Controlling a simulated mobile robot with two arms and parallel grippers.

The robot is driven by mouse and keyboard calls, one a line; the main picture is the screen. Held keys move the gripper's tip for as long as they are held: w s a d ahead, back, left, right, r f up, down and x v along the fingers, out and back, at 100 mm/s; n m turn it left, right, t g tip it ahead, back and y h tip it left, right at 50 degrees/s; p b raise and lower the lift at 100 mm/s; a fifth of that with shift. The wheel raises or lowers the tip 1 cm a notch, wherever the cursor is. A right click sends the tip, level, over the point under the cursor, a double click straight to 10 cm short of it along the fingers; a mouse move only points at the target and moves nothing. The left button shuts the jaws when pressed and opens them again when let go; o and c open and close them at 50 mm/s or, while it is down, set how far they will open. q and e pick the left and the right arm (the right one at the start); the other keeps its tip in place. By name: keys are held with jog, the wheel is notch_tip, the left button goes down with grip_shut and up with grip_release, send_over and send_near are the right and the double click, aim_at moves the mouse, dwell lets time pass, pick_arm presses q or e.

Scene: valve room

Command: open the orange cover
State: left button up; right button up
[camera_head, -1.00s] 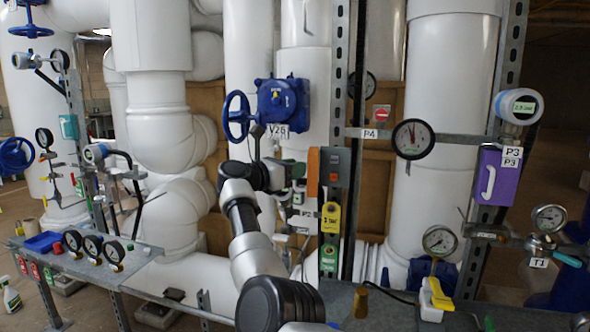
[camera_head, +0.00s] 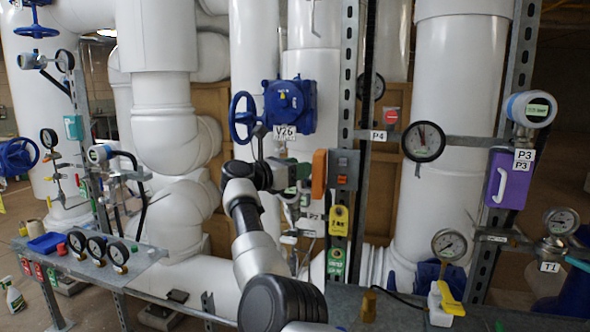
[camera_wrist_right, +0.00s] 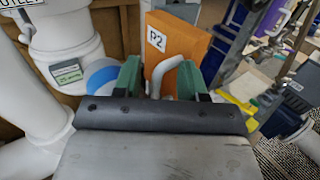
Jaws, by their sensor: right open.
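The orange cover (camera_head: 319,175) stands at the left side of a grey box in the middle of the head view, seen nearly edge-on. In the right wrist view its face (camera_wrist_right: 176,40) carries a P2 label and a bent pale handle (camera_wrist_right: 160,74). My right gripper (camera_head: 298,172) is just left of the cover in the head view. In the right wrist view its green fingers (camera_wrist_right: 160,80) are apart, with the handle showing between them. I cannot tell whether they touch it. The handle's lower end is hidden behind the gripper. My left gripper is not in view.
A grey strut (camera_head: 355,90) rises behind the box, with yellow (camera_head: 339,220) and green tags below. The blue V26 valve (camera_head: 289,105) sits above my right gripper. A purple P3 cover (camera_head: 509,179) is at the right. White pipes stand close behind.

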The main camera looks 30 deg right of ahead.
jog(key=shift+d+r, duration=0.35)
jog(key=shift+d, duration=0.05)
jog(key=shift+a, duration=0.1)
jog(key=s+a+b, duration=0.1)
jog(key=a+b, duration=0.2)
jog(key=a, duration=0.8)
jog(key=shift+a+f, duration=0.15)
jog(key=shift+f, duration=0.2)
